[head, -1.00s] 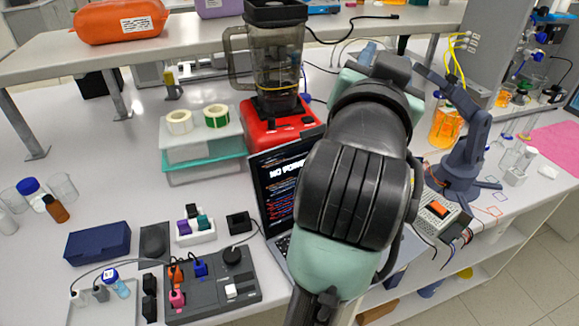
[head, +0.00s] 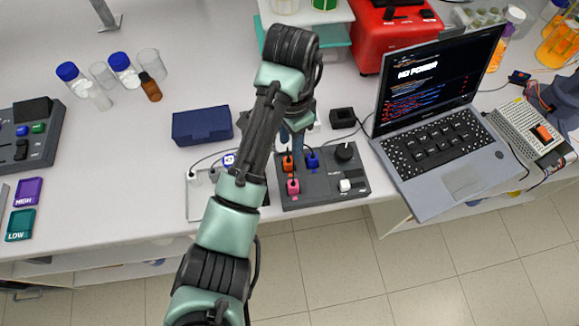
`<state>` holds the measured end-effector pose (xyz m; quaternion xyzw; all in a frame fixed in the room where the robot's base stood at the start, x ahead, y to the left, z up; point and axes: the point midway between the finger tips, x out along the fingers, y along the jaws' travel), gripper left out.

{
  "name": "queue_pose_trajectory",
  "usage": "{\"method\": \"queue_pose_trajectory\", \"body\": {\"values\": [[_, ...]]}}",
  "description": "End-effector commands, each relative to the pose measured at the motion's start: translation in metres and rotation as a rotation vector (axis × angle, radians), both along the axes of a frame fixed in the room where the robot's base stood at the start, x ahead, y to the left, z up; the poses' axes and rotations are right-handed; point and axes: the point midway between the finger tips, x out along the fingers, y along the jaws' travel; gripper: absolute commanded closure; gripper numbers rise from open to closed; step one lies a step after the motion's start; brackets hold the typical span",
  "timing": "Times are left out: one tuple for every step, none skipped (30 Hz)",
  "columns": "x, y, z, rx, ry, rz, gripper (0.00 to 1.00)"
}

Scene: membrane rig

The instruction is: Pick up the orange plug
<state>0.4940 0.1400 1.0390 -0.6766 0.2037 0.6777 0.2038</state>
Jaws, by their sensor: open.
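The orange plug (head: 288,164) stands in the dark grey control box (head: 325,188) on the bench, at the box's back left. The pink plug (head: 293,187) is in front of it and the blue plug (head: 312,160) is to its right. My gripper (head: 292,149) points down just behind and above the orange plug, with its fingers open. My arm hides part of the gripper and the area behind it. I cannot tell whether the fingers touch the plug.
A black knob (head: 344,152) and a white switch (head: 346,186) are on the box's right side. An open laptop (head: 440,145) stands to the right. A navy case (head: 202,126) and a pale tray (head: 197,204) are to the left.

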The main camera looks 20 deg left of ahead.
Motion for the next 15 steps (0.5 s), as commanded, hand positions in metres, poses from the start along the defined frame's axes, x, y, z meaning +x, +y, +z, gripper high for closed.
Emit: {"method": "queue_pose_trajectory", "body": {"values": [[-0.001,0.000,-0.010,-0.002,0.002,0.001,0.58],[-0.001,0.000,-0.013,-0.001,0.003,0.000,0.58],[-0.001,0.000,-0.016,-0.001,0.002,0.000,0.58],[0.000,0.000,-0.018,-0.002,0.001,0.000,0.58],[0.000,0.000,-0.020,-0.001,0.001,0.000,0.58],[0.000,0.000,-0.021,-0.001,0.001,0.000,0.58],[0.000,0.000,-0.022,-0.001,0.001,0.000,0.58],[-0.001,0.000,-0.024,-0.001,0.002,0.000,0.58],[-0.001,0.001,-0.027,-0.001,0.003,0.001,0.58],[-0.002,0.001,-0.031,-0.001,0.003,0.002,0.58],[-0.002,0.001,-0.035,-0.001,0.004,0.002,0.58],[-0.003,0.002,-0.041,-0.001,0.004,0.002,0.58],[-0.003,0.002,-0.046,-0.001,0.004,0.003,0.58],[-0.003,0.002,-0.051,-0.001,0.004,0.003,0.58],[-0.003,0.002,-0.058,-0.001,0.004,0.002,0.58]]}}
